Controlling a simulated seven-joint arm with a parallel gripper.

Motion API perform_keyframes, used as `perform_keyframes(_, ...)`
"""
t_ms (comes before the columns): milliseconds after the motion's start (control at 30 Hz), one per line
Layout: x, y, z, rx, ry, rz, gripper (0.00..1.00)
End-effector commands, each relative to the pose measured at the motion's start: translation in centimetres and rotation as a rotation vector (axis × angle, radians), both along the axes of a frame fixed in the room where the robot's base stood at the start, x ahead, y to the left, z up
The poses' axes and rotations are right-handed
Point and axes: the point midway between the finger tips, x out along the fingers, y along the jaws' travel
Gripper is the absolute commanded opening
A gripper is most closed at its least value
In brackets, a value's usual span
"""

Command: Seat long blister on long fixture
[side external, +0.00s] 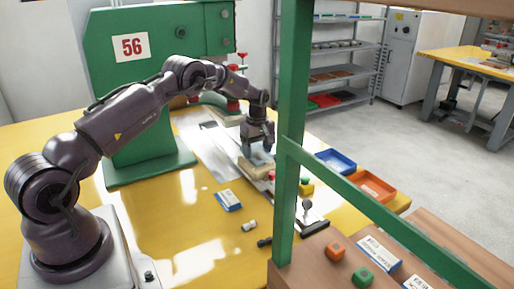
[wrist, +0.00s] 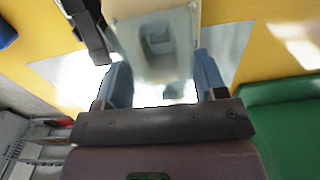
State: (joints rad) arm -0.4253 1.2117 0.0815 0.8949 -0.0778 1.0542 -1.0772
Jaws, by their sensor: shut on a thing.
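My gripper (side external: 258,146) points down over the work strip beside the green machine. In the wrist view its two blue fingers (wrist: 160,66) stand on either side of a clear, glossy long blister (wrist: 155,38), shut on it. In the side external view the blister is a faint pale-blue shape (side external: 262,157) under the fingers. The cream long fixture (side external: 256,170) lies directly below it, and its end shows at the top of the wrist view (wrist: 150,8). I cannot tell whether the blister touches the fixture or hangs just above it.
The green machine (side external: 142,130) marked 56 stands behind. Blue (side external: 336,162) and orange (side external: 376,186) bins lie right of the strip. A green post (side external: 289,120) hides part of the strip. A blue-white box (side external: 228,200) and small cylinders (side external: 249,225) lie on the yellow table.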

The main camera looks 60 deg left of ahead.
Motion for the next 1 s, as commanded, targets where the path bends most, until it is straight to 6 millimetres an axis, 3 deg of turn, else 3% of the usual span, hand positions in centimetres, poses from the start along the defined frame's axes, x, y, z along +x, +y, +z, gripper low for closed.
perform_keyframes(1000, 0.0, 0.0, -1.9, 0.0, 0.0, 0.0, 0.5)
